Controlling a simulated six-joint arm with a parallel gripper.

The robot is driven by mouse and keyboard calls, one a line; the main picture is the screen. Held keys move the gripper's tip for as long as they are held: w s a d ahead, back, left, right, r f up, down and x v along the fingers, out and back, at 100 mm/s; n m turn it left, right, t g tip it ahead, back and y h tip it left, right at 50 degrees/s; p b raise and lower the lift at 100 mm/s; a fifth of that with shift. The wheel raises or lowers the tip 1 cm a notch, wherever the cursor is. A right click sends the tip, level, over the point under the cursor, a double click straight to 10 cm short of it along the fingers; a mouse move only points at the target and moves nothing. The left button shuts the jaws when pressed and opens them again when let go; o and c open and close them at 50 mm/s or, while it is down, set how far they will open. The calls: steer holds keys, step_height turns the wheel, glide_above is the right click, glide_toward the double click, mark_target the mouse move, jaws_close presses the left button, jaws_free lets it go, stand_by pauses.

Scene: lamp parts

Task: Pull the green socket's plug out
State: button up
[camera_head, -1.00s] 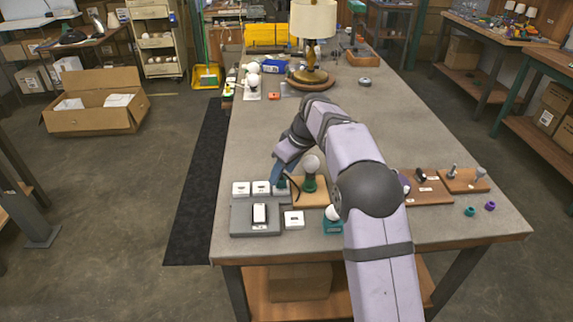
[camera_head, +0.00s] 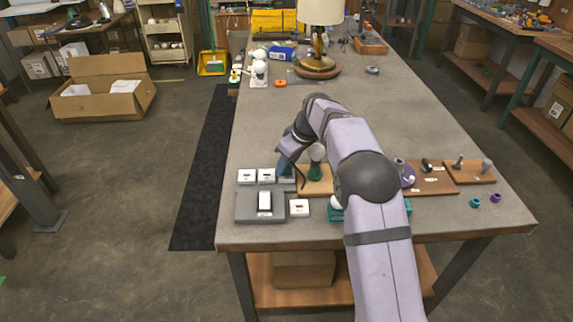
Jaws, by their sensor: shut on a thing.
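The green socket (camera_head: 315,173) stands upright on a small wooden board (camera_head: 316,187) and holds a pale round bulb (camera_head: 317,152). A thin black cord (camera_head: 296,172) arcs between the board and my gripper. My gripper (camera_head: 286,170) points down just left of the socket, at the right end of a row of white outlets (camera_head: 266,175). It is shut on the socket's plug, which is mostly hidden between the fingers. I cannot tell whether the plug's prongs are in the outlet or clear of it.
A grey plate with a white switch (camera_head: 264,202) and a white block (camera_head: 299,207) lie in front. My arm partly covers a teal base (camera_head: 336,214). Other boards with parts (camera_head: 432,180) lie to the right. A lamp (camera_head: 319,35) stands far back; mid-table is clear.

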steer(key=shift+a+r+p, duration=0.2)
steer(key=shift+r+p, duration=0.45)
steer(key=shift+r, duration=0.05)
steer(key=shift+c, duration=0.4)
steer(key=shift+s+r, duration=0.2)
steer(key=shift+r, duration=0.05)
steer(key=shift+w+d+f+p, duration=0.1)
steer(key=shift+w+d+p, duration=0.15)
steer(key=shift+p, duration=0.2)
stand_by(0.5)
stand_by(0.8)
steer(key=shift+s+r+p, duration=0.1)
steer(key=shift+r+p, duration=0.7)
steer(key=shift+p, duration=0.1)
steer(key=shift+r+p, duration=1.8)
steer(key=shift+r, duration=0.25)
